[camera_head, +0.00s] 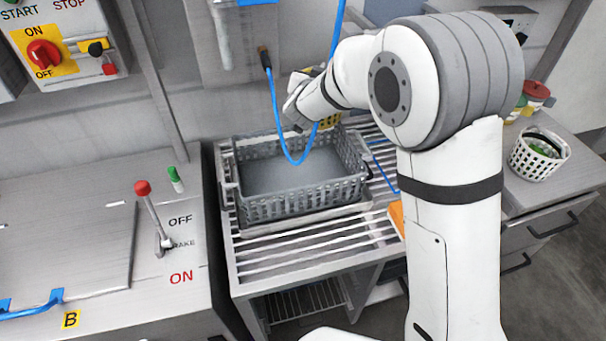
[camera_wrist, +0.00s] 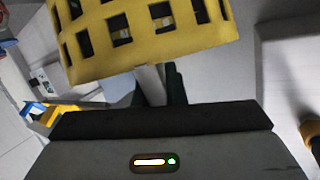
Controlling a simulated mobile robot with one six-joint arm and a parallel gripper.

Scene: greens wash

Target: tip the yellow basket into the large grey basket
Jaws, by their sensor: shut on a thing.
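The yellow basket (camera_wrist: 150,35) fills the top of the wrist view, with square holes in its wall. My gripper (camera_wrist: 160,85) is shut on it; the exact grip is partly hidden. In the head view a small part of the yellow basket (camera_head: 330,121) shows beside my wrist, the rest hidden behind my arm. It is near the back edge of the large grey basket; the exact gap cannot be told. The large grey basket (camera_head: 305,198) stands upright on a slatted rack, and its visible inside looks empty. What the yellow basket holds is not visible.
A blue hose (camera_head: 275,105) hangs in a loop over the grey basket. The slatted rack (camera_head: 300,243) has free room in front. A lever with a red knob (camera_head: 142,187) stands on the left bench. A white basket (camera_head: 537,160) with green contents is on the right counter.

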